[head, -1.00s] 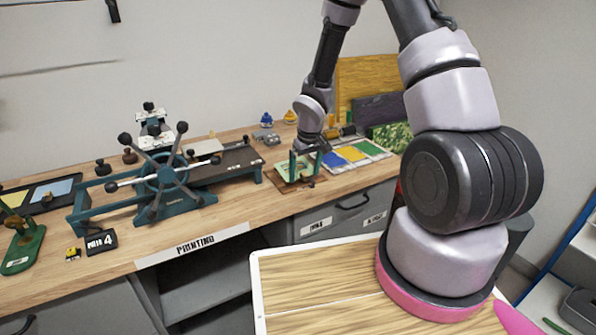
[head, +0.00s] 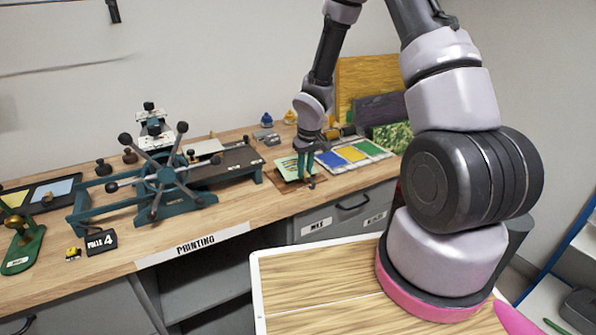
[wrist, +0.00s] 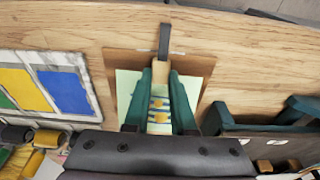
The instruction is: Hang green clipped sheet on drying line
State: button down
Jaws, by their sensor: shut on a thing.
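The pale green sheet (wrist: 128,90) lies over a brown board on the bench; it also shows in the head view (head: 284,168). A wooden clip (wrist: 160,75) with a dark upper end and a striped lower part lies over the sheet's middle. My gripper (wrist: 160,88) has its teal fingers on both sides of the clip, shut on it. In the head view my gripper (head: 304,170) points down at the sheet's right part. A thin dark line (head: 65,69) runs along the wall at upper left; I cannot tell for sure that it is the drying line.
A tray of blue, yellow and green panels (head: 353,155) lies right of the sheet. A teal press with a spoked wheel (head: 168,180) stands to its left. Small bottles (head: 267,120) and upright boards (head: 365,82) are behind. A wood-topped surface (head: 315,280) is in front.

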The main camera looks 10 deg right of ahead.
aim_at(305, 173)
jog(key=shift+r, duration=3.65)
jog(key=s+d+r, duration=0.3)
jog(key=s, duration=0.6)
jog(key=shift+s, duration=0.25)
